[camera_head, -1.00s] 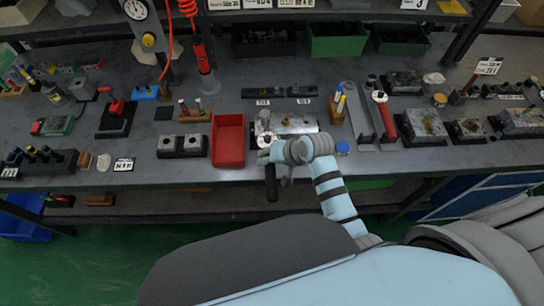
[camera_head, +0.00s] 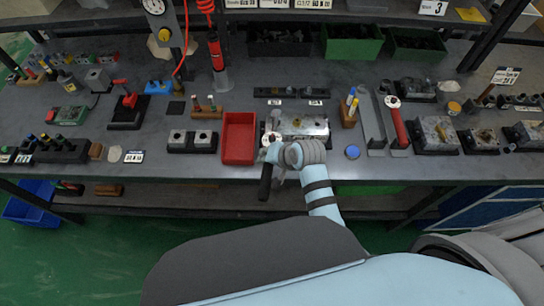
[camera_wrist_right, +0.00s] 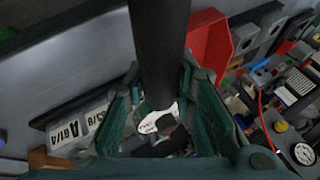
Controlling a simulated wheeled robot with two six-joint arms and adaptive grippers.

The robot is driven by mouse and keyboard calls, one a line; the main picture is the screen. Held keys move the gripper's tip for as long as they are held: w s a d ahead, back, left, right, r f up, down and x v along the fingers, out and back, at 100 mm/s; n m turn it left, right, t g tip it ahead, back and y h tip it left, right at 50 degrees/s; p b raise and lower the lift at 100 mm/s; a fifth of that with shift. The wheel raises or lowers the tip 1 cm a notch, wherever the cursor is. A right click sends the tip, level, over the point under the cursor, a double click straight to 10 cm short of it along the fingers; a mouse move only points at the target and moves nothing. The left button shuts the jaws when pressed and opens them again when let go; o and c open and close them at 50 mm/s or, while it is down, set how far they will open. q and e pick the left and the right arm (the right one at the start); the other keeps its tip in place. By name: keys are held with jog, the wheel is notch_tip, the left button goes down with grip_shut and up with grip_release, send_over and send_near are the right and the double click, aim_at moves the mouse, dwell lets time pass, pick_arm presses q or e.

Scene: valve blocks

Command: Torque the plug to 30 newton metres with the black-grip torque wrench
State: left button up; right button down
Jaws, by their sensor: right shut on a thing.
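My right gripper (camera_head: 274,154) is at the front edge of the bench and is shut on the black-grip torque wrench. The wrench's black grip (camera_head: 266,182) hangs out past the bench edge, slightly tilted. In the right wrist view, the black grip (camera_wrist_right: 160,45) stands between the green finger pads (camera_wrist_right: 160,110), and a white round part shows beyond them. The metal valve block (camera_head: 308,126) lies just behind the gripper. The plug cannot be made out; the hand and wrench cover the block's front left. My left gripper is not in view.
A red tray (camera_head: 239,138) stands close left of the block. A small wooden stand (camera_head: 349,112) and a red-handled wrench (camera_head: 398,128) are to its right. A blue cap (camera_head: 353,152) lies near the front edge. Other blocks (camera_head: 436,134) stand farther right.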

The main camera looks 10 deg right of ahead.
jog(key=shift+d+r, duration=0.1)
jog(key=shift+s+d+n+g+y, duration=0.15)
jog(key=shift+d+n+y, duration=0.1)
jog(key=shift+d+n, duration=0.25)
jog(key=shift+s+d+n+g+y, duration=0.15)
jog(key=shift+d+n+y, duration=0.1)
jog(key=shift+d+n, duration=0.25)
jog(key=shift+d+r, duration=0.1)
jog(key=shift+r, duration=0.05)
notch_tip(320, 180, up, 7)
jog(key=shift+r, duration=0.2)
dwell(0.3)
